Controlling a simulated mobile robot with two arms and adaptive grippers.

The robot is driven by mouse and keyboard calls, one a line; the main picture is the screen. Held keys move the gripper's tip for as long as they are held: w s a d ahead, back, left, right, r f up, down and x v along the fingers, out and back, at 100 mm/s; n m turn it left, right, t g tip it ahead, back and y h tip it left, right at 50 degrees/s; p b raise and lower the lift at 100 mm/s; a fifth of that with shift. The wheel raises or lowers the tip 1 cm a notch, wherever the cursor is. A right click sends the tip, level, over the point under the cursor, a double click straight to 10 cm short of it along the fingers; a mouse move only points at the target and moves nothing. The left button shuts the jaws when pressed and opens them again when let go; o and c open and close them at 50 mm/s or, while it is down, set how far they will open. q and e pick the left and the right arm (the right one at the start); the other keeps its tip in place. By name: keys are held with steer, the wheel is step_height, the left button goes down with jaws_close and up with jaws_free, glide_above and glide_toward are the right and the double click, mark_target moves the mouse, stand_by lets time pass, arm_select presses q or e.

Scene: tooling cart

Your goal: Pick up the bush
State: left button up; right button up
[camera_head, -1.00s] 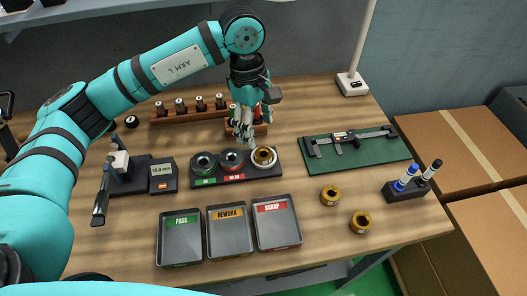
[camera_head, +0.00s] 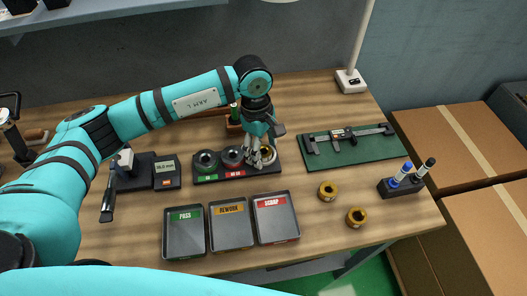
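A brass bush (camera_head: 269,153) sits in the right-hand place of a dark holder (camera_head: 210,178), beside two dark rings. My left gripper (camera_head: 262,164) reaches down over this bush from above and hides part of it. Its fingers are at or just in front of the bush. I cannot tell whether they touch it or how far apart they are. Two more brass bushes, one nearer the middle (camera_head: 328,191) and one nearer the front edge (camera_head: 356,217), stand loose on the wooden table. My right gripper is out of view.
Three trays marked PASS (camera_head: 184,238), REWORK (camera_head: 231,228) and SCRAP (camera_head: 276,220) lie in front of the holder. A caliper rests on a green mat (camera_head: 382,153). A pen holder (camera_head: 401,188) stands at right, a gauge with a display (camera_head: 166,172) at left.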

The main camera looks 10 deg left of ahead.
arm_select(q)
jaws_close()
steer(key=shift+r, duration=0.15)
